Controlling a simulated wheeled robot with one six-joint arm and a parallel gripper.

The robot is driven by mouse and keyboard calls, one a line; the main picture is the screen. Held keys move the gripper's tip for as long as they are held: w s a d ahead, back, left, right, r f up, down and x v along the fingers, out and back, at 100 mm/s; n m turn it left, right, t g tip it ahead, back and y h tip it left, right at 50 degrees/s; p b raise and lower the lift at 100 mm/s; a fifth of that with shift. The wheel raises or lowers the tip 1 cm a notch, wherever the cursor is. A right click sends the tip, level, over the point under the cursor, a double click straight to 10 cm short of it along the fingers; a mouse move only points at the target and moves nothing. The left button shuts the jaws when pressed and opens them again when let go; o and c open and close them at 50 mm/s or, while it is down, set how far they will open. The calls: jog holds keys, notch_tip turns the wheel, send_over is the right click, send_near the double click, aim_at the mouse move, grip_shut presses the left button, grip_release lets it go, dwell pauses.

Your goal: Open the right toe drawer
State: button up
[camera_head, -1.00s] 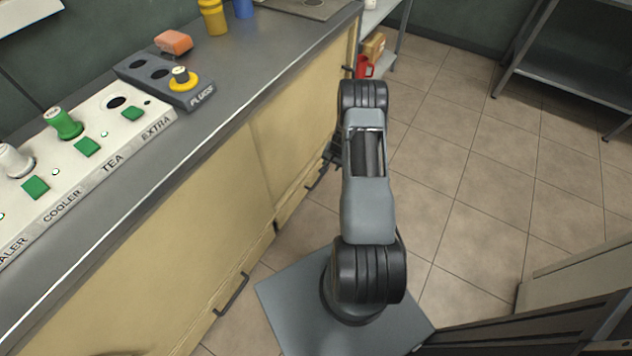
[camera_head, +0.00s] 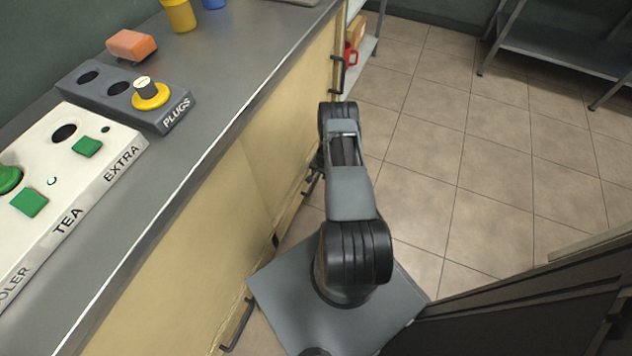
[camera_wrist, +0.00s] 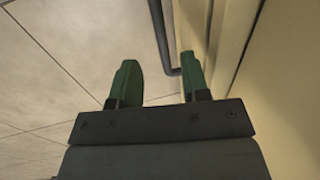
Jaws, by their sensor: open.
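The right toe drawer's dark bar handle (camera_head: 311,183) sits low on the cream cabinet front, partly hidden by my arm. In the wrist view a dark bar handle (camera_wrist: 160,38) runs down from the top edge and bends right toward the cabinet. My gripper (camera_wrist: 160,78) is open, with two green fingers and nothing held. The bent end of the bar appears between the fingertips, close to the right finger; I cannot tell whether it lies within the jaws or beyond them. In the head view my gripper (camera_head: 317,164) is mostly hidden behind my arm, beside the cabinet.
Another low handle (camera_head: 238,326) is nearer on the cabinet, and an upright one (camera_head: 341,75) is farther along. The counter (camera_head: 215,80) holds a labelled control panel (camera_head: 85,165) and a plug holder (camera_head: 115,92). Tiled floor (camera_head: 440,140) to the right is open, with a metal shelf (camera_head: 550,50) beyond.

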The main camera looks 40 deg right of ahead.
aim_at(316, 181)
jog(key=f+b, duration=0.1)
jog(key=f, duration=0.4)
jog(key=w+f+b, duration=0.1)
jog(key=f, duration=0.1)
jog(key=shift+w+a+f+b, duration=0.1)
jog(key=shift+a+f+b, duration=0.1)
jog(key=shift+a+b, duration=0.2)
grip_shut()
